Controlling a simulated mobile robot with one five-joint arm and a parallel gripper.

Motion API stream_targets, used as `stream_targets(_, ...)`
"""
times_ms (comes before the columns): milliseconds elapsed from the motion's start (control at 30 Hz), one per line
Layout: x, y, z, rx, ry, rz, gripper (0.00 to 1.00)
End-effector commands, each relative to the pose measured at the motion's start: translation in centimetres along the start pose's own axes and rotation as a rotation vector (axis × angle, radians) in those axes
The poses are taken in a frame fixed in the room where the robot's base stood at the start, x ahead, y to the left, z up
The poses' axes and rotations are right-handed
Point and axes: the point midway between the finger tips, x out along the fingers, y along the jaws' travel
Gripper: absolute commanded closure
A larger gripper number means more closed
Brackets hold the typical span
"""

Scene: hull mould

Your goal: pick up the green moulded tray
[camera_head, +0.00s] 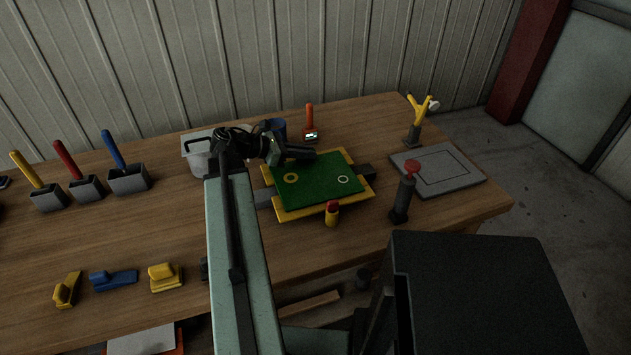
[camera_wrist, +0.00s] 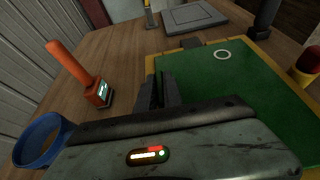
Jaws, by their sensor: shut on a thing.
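The green moulded tray (camera_head: 318,184) lies flat over a yellow frame (camera_head: 289,214) on the wooden workbench. It bears a yellow ring at its left and a pale ring (camera_head: 343,180) at its right. In the wrist view the green tray (camera_wrist: 235,80) fills the right side, with yellow edges showing around it. My gripper (camera_head: 309,154) is at the tray's far edge. In the wrist view my gripper (camera_wrist: 157,88) is shut on that edge; its body hides the exact contact. I cannot tell whether the tray is lifted at all.
A red-and-yellow cylinder (camera_head: 332,213) stands at the near edge. A red-topped dark post (camera_head: 405,192) and a grey plate (camera_head: 439,169) are to the right. An orange-handled tool (camera_head: 310,124) and a blue ring-shaped container (camera_wrist: 42,140) are close behind my gripper.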

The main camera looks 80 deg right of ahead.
Motion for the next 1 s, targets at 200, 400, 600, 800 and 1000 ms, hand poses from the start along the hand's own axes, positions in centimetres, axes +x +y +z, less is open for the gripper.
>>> stream_targets(200, 0.02, -0.01, 0.01, 0.0, 0.0, -0.001, 1.0)
stream_targets(400, 0.04, -0.02, 0.01, 0.0, 0.0, -0.001, 1.0)
stream_targets(600, 0.06, -0.03, 0.02, 0.0, 0.0, -0.001, 1.0)
stream_targets(800, 0.08, -0.04, 0.06, 0.0, -0.001, -0.002, 1.0)
stream_targets(1000, -0.09, -0.04, 0.53, 0.0, -0.001, -0.002, 1.0)
